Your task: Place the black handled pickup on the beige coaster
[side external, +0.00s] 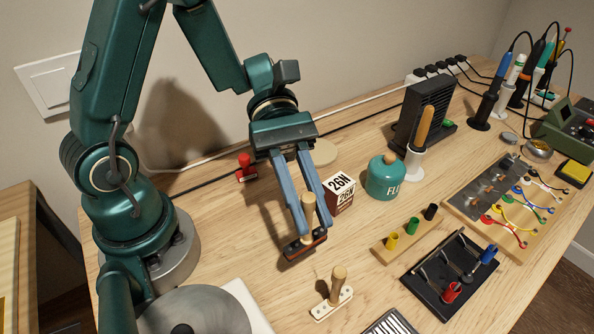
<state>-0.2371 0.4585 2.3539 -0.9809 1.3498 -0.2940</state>
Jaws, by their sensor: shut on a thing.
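The black handled pickup (304,246) has a dark bar-shaped base with reddish edges and an upright wooden handle (308,208). My gripper (311,224) points down with its two blue fingers shut on this handle. I cannot tell whether the base touches the table or hangs just above it. The beige coaster (325,152) is a flat disc on the table behind my gripper, partly hidden by it. The pickup is apart from the coaster, nearer the camera.
A cream handled pickup (333,300) stands in front. A 26N box (339,192) and a teal FLUX pot (386,177) stand right of my gripper. A red stamp-like object (246,168) is left of the coaster. A peg block (407,237) and black rack (450,272) lie right.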

